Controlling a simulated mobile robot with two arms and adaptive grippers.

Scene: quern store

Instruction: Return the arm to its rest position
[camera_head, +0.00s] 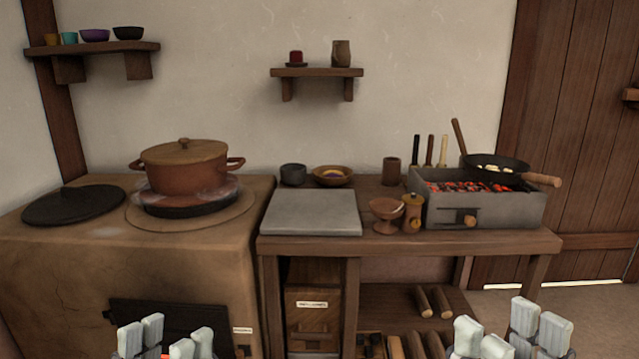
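My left gripper (166,340) is at the bottom left of the head view, in front of the clay stove (70,270). Its pale grey fingers stand apart, with nothing visible between them. My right gripper (509,335) is at the bottom right, in front of the wooden workbench (440,243). Its fingers also stand apart, with nothing visible between them. Both grippers point up into the picture and show only their finger ends. The rest of both arms is out of view.
A lidded clay pot (185,167) sits steaming on the stove. The bench bears a grey slab (312,213), small vessels and a brazier (480,212) of glowing coals with a pan (495,164). Firewood (430,302) lies below. Floor shows at right, before the door (580,130).

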